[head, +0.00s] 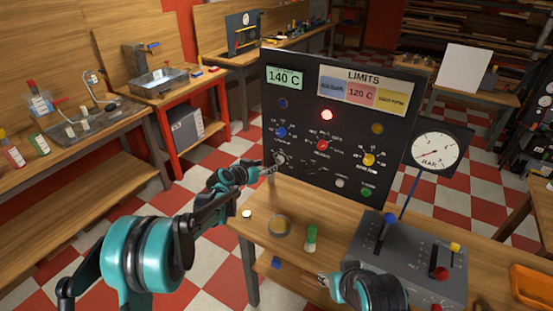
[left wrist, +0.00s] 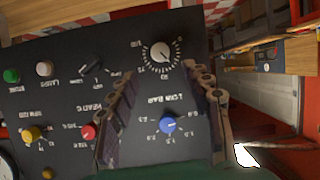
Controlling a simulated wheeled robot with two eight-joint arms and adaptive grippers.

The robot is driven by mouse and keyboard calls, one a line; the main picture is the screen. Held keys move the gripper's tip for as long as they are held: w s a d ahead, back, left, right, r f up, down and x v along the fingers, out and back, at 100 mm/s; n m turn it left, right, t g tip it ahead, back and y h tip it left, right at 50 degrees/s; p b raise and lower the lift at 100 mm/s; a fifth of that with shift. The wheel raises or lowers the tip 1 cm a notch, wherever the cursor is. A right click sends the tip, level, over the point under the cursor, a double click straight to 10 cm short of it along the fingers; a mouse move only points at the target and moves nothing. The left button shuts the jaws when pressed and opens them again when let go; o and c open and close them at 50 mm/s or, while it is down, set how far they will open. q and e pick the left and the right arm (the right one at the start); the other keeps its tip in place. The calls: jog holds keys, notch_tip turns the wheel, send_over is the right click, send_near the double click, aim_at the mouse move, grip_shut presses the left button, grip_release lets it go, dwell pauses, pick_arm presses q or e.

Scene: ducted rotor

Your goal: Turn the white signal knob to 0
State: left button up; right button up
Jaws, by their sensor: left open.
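The white signal knob (left wrist: 160,52) shows upside down in the left wrist view, on the black panel with a ring of scale marks around it. Its pointer is too small to read. In the head view the knob (head: 281,158) is partly behind my gripper. My left gripper (left wrist: 166,75) is open, its two fingers either side of the line to the knob, with nothing between them. In the head view the left gripper (head: 269,165) is close to the panel's lower left. Whether it touches the knob cannot be told.
The black panel (head: 315,185) carries a blue knob (left wrist: 167,125), a red knob (left wrist: 88,131), a yellow knob (left wrist: 31,133) and a black switch (left wrist: 90,69). A grey lever box (head: 410,262) and gauge (head: 437,152) stand at right. A green-capped bottle (head: 311,238) stands in front.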

aim_at(278, 161)
pick_arm(q)
jog(key=b+x, duration=0.1)
jog(key=x, duration=0.7)
jog(key=shift+f, duration=0.2)
jog(key=shift+w+d+f+b, duration=0.15)
jog(key=shift+w+d+b, duration=0.2)
jog(key=shift+w, duration=0.15)
grip_shut()
